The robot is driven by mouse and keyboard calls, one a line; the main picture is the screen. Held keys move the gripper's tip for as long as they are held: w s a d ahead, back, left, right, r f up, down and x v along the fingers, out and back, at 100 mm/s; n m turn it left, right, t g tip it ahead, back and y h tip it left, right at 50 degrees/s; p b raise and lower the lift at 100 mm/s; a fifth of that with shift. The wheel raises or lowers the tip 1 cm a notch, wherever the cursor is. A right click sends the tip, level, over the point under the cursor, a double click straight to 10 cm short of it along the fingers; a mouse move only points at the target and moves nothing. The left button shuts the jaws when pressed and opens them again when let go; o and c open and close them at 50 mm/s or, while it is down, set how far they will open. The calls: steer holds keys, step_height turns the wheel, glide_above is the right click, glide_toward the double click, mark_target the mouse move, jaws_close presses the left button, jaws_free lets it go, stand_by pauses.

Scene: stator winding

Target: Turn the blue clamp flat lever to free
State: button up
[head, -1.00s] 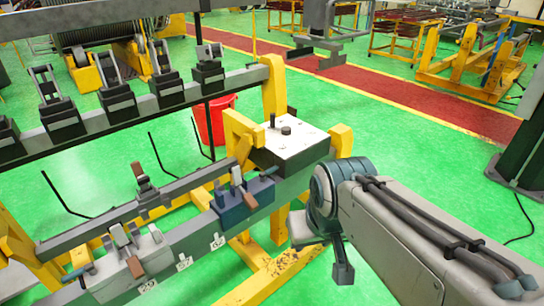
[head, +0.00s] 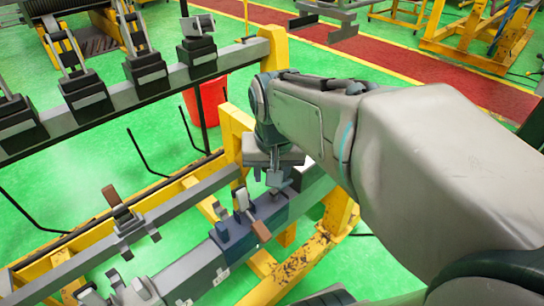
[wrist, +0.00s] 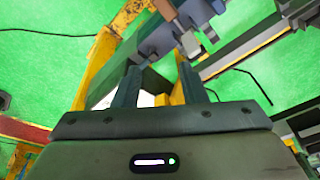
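The blue clamp (head: 250,220) sits on the grey beam in the middle of the head view. A brown-tipped handle (head: 262,231) slants down from it, and a pale flat lever (head: 242,199) stands up on its far side. In the wrist view the blue clamp (wrist: 158,38) is at the top, with the brown handle (wrist: 165,10) and the grey lever (wrist: 190,45). My gripper (wrist: 158,84) is open, its two fingers apart with nothing gripped between them. In the head view my gripper (head: 274,178) hangs just beyond and above the clamp, apart from it.
Another clamp with a brown handle (head: 112,197) stands on the rail to the left. Black toggle clamps (head: 145,70) line the upper rail. A yellow frame post (head: 233,130) is close beside my gripper. A red bucket (head: 207,100) stands on the open green floor behind.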

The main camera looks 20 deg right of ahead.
steer(key=w+d+f+m+g+b, duration=0.1)
steer(key=w+d+f+m+b, duration=0.15)
steer(key=w+d+m, duration=0.4)
steer(key=m+g, duration=0.2)
steer(key=m, duration=0.2)
glide_above(289, 180)
step_height(289, 180, down, 5)
step_height(289, 180, down, 13)
steer(key=shift+p, duration=0.35)
jaws_close()
